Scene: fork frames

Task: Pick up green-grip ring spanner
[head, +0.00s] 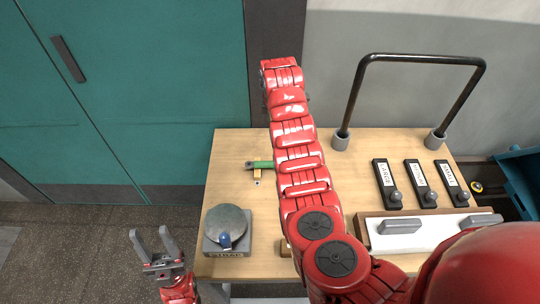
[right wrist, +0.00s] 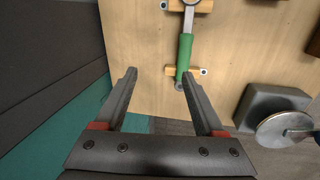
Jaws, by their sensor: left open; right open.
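The green-grip ring spanner (right wrist: 184,55) lies across two small wooden supports on the table; its metal end is cut by the top edge of the right wrist view. In the head view, only part of its green grip (head: 260,164) shows, left of my right arm, which hides the rest. My right gripper (right wrist: 158,76) is open and empty. In its wrist view, the right fingertip overlaps the handle's lower end, and the left finger is apart, to the left; contact cannot be told. My left gripper (head: 152,235) is open and empty, left of the table.
A round metal disc on a grey base (head: 227,226) stands at the table's front left. Several black labelled lever blocks (head: 386,186), a white tray with grey handles (head: 425,231) and a dark hoop rail (head: 421,59) are at the right. Teal cabinet doors (head: 150,80) stand behind.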

